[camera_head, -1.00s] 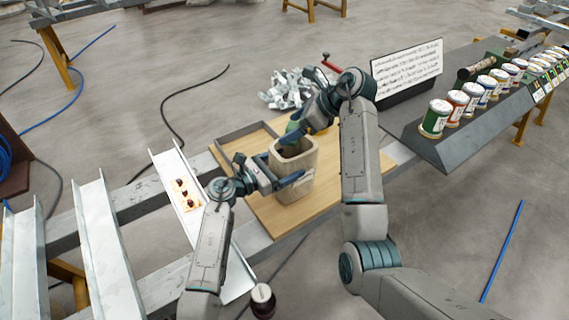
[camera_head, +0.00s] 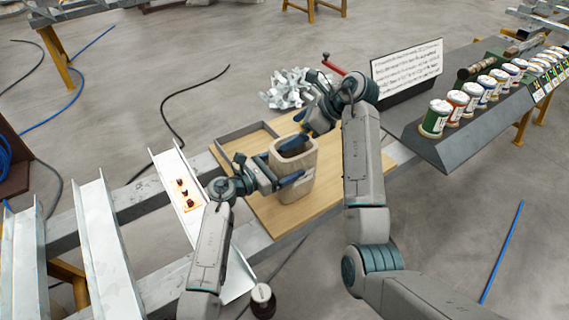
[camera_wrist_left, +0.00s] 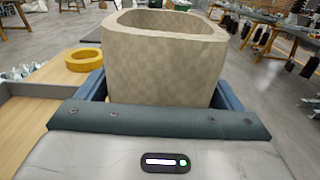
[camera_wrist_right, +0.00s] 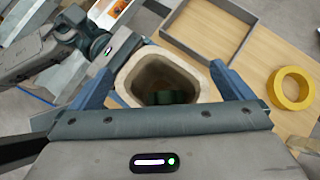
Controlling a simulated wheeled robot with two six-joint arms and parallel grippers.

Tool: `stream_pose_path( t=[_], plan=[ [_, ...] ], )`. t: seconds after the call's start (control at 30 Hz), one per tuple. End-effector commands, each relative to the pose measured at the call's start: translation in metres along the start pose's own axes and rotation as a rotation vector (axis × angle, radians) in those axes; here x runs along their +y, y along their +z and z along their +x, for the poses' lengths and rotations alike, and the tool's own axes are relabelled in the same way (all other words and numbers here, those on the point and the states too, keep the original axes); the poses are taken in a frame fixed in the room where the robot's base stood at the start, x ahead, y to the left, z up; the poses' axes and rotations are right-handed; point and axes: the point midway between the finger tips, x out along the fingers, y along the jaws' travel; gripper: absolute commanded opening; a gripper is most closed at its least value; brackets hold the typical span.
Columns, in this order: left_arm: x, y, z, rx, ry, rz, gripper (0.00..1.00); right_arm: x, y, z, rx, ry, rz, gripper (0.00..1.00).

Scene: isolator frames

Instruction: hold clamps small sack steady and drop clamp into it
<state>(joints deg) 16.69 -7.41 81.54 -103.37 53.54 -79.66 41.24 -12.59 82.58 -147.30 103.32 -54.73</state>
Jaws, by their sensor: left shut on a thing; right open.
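The small sack (camera_head: 293,172) is a beige, open-topped bag standing upright on the wooden board (camera_head: 268,218). My left gripper (camera_head: 280,184) is shut on the sack, one finger on each side, as the left wrist view (camera_wrist_left: 165,62) also shows. My right gripper (camera_head: 312,128) is open and empty just above the sack's mouth. In the right wrist view its fingers (camera_wrist_right: 165,92) lie either side of the opening. A dark green clamp (camera_wrist_right: 168,97) lies down inside the sack; much of it is in shadow.
A yellow ring (camera_wrist_right: 290,88) lies on the board, hidden behind my right arm from the head. An empty shallow tray (camera_head: 248,135) is at the board's back left. A heap of metal parts (camera_head: 292,88) is behind. Spools (camera_head: 437,118) stand at right.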

Motion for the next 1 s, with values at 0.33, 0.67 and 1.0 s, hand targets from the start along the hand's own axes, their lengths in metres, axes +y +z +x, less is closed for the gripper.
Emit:
stream_pose_path(
  t=[0.33, 0.67, 1.0],
  plan=[
    [0.0, 0.0, 0.0, 0.0, 0.0, 0.0, 0.62, -0.001, 0.0, -0.071, 0.0, -0.006, -0.002, 1.0],
    [0.0, 0.0, 0.0, 0.0, 0.0, 0.0, 0.62, 0.0, 0.0, -0.11, -0.001, -0.003, -0.001, 1.0],
    [0.0, 0.0, 0.0, -0.001, 0.0, 0.0, 0.93, 0.0, 0.001, -0.112, -0.001, -0.002, -0.001, 1.0]
  ],
)
